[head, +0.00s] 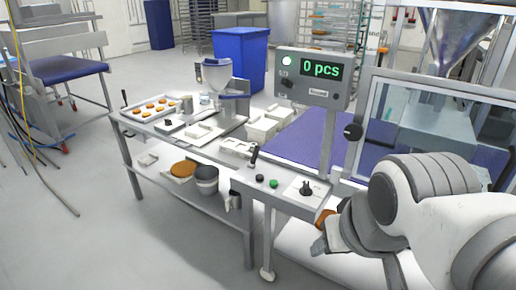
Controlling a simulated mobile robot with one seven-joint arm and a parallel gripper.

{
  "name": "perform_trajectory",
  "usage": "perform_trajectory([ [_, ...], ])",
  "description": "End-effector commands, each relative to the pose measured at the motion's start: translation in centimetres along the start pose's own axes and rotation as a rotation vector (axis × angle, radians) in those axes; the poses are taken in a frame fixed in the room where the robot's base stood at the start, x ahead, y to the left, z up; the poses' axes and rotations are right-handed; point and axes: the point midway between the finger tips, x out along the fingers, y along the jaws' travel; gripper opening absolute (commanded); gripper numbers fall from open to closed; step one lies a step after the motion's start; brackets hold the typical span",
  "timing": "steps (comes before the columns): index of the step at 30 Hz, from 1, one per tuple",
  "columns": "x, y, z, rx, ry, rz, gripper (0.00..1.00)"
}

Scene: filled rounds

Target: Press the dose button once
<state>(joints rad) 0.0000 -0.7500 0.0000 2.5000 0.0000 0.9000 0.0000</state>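A control panel (287,204) sits at the front end of the long steel table. On it are a green button (273,184), a small black button (260,178) and a black rotary switch (306,188) on a white plate. No label is readable, so I cannot tell which is the dose button. My gripper (319,246) is at the lower right, beside the panel's right end and apart from the buttons. Whether it is open or shut does not show.
A dispenser with a hopper (216,76) and a tray of orange-brown rounds (151,108) stand farther along the table. A black-topped lever (253,156) rises near the buttons. An orange-brown thing (325,216) shows partly behind my gripper. A clear-panelled machine (420,115) stands right.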

Motion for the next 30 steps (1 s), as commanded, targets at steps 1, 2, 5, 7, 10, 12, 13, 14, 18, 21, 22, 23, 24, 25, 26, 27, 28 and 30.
perform_trajectory([
  [1, 0.00, 0.00, 0.00, 0.000, 0.000, 0.000, 0.41],
  [2, 0.00, 0.00, 0.00, 0.000, 0.000, 0.000, 0.35],
  [5, 0.00, 0.00, 0.00, 0.000, 0.000, 0.000, 0.17],
  [7, 0.00, 0.00, 0.00, 0.000, 0.000, 0.000, 0.05],
  [10, 0.00, 0.00, 0.00, 0.000, 0.000, 0.000, 0.00],
  [12, 0.00, 0.00, 0.00, 0.000, 0.000, 0.000, 0.00],
  [13, 0.00, 0.00, 0.00, 0.000, 0.000, 0.000, 0.00],
  [14, 0.00, 0.00, 0.00, 0.000, 0.000, 0.000, 0.00],
  [18, 0.00, 0.00, 0.00, 0.000, 0.000, 0.000, 0.00],
  [21, 0.00, 0.00, 0.00, 0.000, 0.000, 0.000, 0.00],
  [22, 0.00, 0.00, 0.00, 0.000, 0.000, 0.000, 0.00],
  [23, 0.00, 0.00, 0.00, 0.000, 0.000, 0.000, 0.00],
  [24, 0.00, 0.00, 0.00, 0.000, 0.000, 0.000, 0.00],
  [25, 0.00, 0.00, 0.00, 0.000, 0.000, 0.000, 0.00],
  [26, 0.00, 0.00, 0.00, 0.000, 0.000, 0.000, 0.00],
  [27, 0.00, 0.00, 0.00, 0.000, 0.000, 0.000, 0.00],
  [28, 0.00, 0.00, 0.00, 0.000, 0.000, 0.000, 0.00],
  [30, 0.00, 0.00, 0.00, 0.000, 0.000, 0.000, 0.00],
])
